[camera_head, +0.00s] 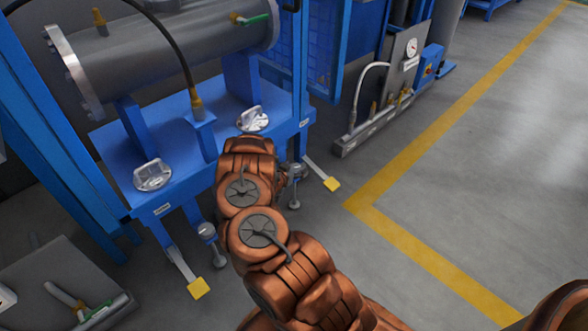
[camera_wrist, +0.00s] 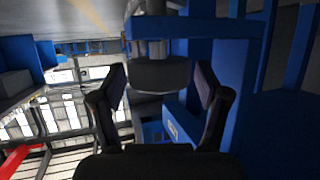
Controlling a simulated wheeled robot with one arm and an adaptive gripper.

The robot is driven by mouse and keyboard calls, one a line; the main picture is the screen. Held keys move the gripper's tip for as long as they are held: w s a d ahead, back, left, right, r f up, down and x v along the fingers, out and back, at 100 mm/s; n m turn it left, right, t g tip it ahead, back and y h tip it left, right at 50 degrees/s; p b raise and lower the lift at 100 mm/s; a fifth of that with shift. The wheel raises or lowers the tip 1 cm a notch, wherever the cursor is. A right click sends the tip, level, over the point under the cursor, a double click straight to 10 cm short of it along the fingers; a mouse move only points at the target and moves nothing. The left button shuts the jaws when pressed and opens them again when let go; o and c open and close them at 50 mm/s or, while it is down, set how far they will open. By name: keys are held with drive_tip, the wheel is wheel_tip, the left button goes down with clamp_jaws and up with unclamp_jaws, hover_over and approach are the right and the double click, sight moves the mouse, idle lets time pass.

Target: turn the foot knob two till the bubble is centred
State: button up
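In the wrist view a dark grey round foot knob (camera_wrist: 160,75) hangs on a pale stem below a blue beam. My gripper (camera_wrist: 161,82) is open, one finger on each side of the knob, with a narrow gap showing on both sides. In the head view a grey knob (camera_head: 297,170) sits under the right front of the blue stand (camera_head: 190,130), beside the end of my arm, which hides most of the gripper. Another foot knob (camera_head: 207,232) is at the front left. I cannot read which is two. No bubble can be made out.
A grey flanged shell (camera_head: 170,55) lies on the stand. Two silver fittings (camera_head: 153,175) (camera_head: 253,118) sit on its top. Yellow-ended tabs (camera_head: 198,288) (camera_head: 332,184) stick out near the floor. A gauge panel (camera_head: 405,65) stands behind. Floor at right is clear.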

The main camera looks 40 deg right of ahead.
drive_tip(key=shift+a, duration=0.15)
drive_tip(key=v, duration=1.1)
drive_tip(key=shift+s+a+r, duration=0.1)
drive_tip(key=shift+a+r, duration=0.15)
drive_tip(key=shift+a, duration=0.1)
